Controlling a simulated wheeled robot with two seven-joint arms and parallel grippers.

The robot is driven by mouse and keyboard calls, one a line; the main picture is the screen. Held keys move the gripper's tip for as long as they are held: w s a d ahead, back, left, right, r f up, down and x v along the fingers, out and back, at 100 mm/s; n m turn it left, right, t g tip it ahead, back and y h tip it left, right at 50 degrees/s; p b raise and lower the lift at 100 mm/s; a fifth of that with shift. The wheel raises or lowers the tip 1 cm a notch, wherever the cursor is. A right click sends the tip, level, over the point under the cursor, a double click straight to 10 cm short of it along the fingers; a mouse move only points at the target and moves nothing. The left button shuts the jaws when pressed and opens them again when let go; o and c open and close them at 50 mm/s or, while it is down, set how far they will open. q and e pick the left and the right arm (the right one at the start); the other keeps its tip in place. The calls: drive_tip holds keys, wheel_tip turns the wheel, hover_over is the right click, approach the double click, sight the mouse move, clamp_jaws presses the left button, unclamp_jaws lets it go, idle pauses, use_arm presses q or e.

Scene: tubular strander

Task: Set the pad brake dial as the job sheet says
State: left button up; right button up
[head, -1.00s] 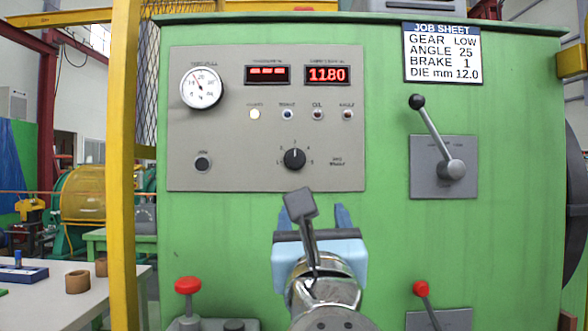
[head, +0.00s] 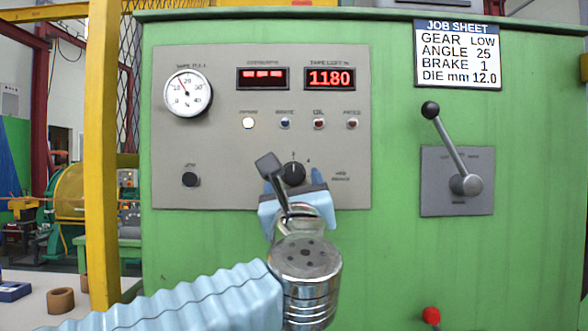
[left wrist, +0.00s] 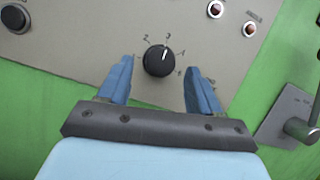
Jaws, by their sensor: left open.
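The pad brake dial (head: 293,172) is a round black knob low on the grey panel. In the left wrist view the dial (left wrist: 158,61) has its white mark pointing up, close to the 3. The job sheet (head: 457,55) at upper right reads gear LOW, angle 25, brake 1, die 12.0 mm. My left gripper (head: 292,180) is open, its blue fingertips on either side of the dial. In the left wrist view my left gripper (left wrist: 160,67) shows a gap between each finger and the knob. My right gripper is out of view.
A gear lever (head: 447,145) with a black ball stands on the right. A pull gauge (head: 188,92), red displays (head: 330,78), several lamps and a black button (head: 190,179) share the panel. A red knob (head: 431,316) is at lower right. A yellow post (head: 101,150) stands left.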

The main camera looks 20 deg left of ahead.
use_arm(q)
drive_tip(key=shift+x, duration=0.9)
drive_tip(key=shift+c, duration=0.5)
